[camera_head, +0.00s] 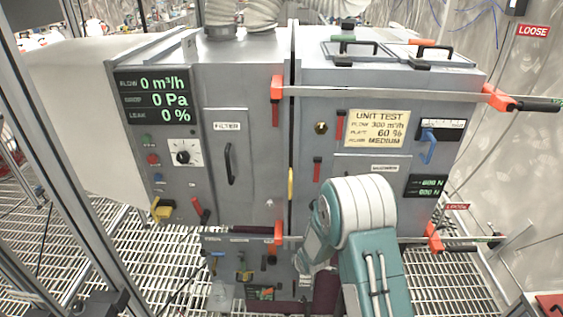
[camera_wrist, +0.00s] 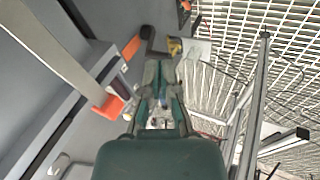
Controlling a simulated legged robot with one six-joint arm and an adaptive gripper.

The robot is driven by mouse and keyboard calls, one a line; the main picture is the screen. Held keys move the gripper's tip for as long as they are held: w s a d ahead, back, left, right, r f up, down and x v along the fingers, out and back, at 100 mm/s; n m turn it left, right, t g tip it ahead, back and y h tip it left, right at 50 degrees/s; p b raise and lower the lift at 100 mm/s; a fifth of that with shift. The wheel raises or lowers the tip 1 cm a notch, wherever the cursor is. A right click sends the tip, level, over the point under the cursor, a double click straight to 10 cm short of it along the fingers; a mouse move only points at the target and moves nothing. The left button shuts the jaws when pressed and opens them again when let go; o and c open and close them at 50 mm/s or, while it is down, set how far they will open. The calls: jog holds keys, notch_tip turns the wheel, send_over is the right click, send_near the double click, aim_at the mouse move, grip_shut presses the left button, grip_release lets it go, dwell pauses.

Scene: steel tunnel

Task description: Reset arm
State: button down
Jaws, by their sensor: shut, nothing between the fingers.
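My arm (camera_head: 362,215), teal and white, rises in front of the lower right part of a large grey metal unit (camera_head: 255,140) in the head view. Its far end bends down at the left, and the fingers cannot be made out there. In the wrist view my gripper (camera_wrist: 159,70) points up the picture, with its fingers shut and empty. An orange and black handle (camera_wrist: 131,47) and a small yellow part (camera_wrist: 175,46) show beyond the fingertips.
Orange clamps (camera_head: 434,238) on long bars span the unit's right half, and one handle (camera_head: 538,106) juts out at right. A lower panel (camera_head: 240,262) with small controls is close to my arm. Metal posts (camera_head: 68,150) stand at left. The floor is grating (camera_head: 450,285).

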jog(key=s+d+r+m+h, duration=0.1)
jog(key=s+d+r+m, duration=0.15)
jog(key=r, duration=0.65)
jog(key=s+d+r+m, duration=0.2)
jog(key=s+r+m, duration=0.15)
jog(key=r, duration=0.55)
jog(key=s+d+r+m+h, duration=0.1)
jog(key=s+d+r+m, duration=0.2)
jog(key=r, duration=0.7)
jog(key=s+d+r+m, duration=0.1)
jog(key=s+r+m, duration=0.2)
jog(key=s, duration=0.7)
jog(key=s+r+m, duration=0.4)
jog(key=s+r, duration=0.2)
jog(key=s, duration=0.5)
jog(key=shift+s+d+r, duration=0.3)
jog(key=shift+d+r, duration=0.05)
jog(key=shift+d, duration=0.05)
jog(key=c, duration=1)
grip_release()
jog(key=shift+s, duration=0.25)
jog(key=o, duration=0.5)
jog(key=shift+s, duration=0.1)
jog(key=shift+c, duration=0.2)
